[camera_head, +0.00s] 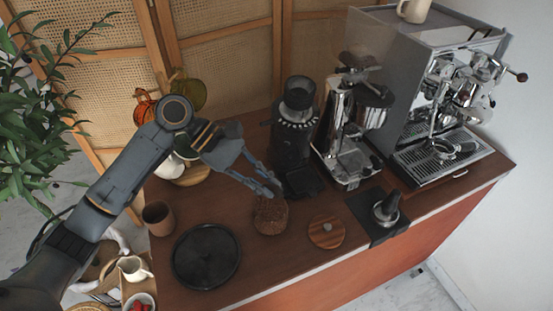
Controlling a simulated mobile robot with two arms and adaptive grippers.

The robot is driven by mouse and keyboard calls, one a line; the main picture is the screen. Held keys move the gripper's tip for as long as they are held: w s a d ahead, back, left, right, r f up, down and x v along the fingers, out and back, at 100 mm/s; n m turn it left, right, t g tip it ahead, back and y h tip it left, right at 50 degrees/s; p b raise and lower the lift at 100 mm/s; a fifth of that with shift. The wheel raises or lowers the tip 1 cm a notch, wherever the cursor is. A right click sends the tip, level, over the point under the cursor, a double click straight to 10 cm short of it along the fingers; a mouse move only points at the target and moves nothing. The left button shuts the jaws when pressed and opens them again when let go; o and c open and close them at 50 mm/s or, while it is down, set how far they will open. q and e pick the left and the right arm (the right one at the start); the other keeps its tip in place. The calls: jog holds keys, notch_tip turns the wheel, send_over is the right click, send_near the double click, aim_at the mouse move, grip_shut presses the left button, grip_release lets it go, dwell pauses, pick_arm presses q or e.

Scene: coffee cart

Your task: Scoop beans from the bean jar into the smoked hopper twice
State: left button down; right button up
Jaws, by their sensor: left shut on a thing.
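The bean jar (270,216), round and filled with brown beans, stands near the front middle of the wooden cart top. My left gripper (268,188) reaches in from the left and points down at the jar's mouth. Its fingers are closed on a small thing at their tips. That thing is too small to make out; no scoop shows clearly. The dark smoked hopper (299,93) sits on top of the black grinder (291,145), behind and right of the jar, apart from the gripper. My right gripper is out of view.
A round wooden lid (326,232) lies right of the jar, and a black round tray (206,257) lies left. A brown cup (158,218) stands at the left edge. A chrome machine (348,135), an espresso machine (433,90) and a tamper (386,207) stand right.

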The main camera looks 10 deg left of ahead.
pick_arm(q)
jog(key=shift+w+d+r+g, duration=0.3)
jog(key=shift+w+r+g, duration=0.1)
jog(key=shift+w+r, duration=0.2)
jog(key=shift+w+r+m+p, duration=0.2)
jog(key=shift+r+m+p, duration=0.1)
jog(key=shift+m, duration=0.1)
notch_tip(320, 180, down, 6)
jog(key=b, duration=0.7)
jog(key=shift+r, duration=0.15)
jog(key=shift+f, duration=2.4)
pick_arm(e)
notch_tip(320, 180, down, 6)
pick_arm(q)
jog(key=shift+r, duration=0.15)
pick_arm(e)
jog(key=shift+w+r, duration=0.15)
pick_arm(q)
notch_tip(320, 180, up, 8)
jog(key=p, duration=1)
jog(key=shift+r+p, duration=0.2)
jog(key=shift+p, duration=0.1)
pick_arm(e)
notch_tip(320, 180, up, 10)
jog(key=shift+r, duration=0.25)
pick_arm(q)
jog(key=shift+f, duration=0.1)
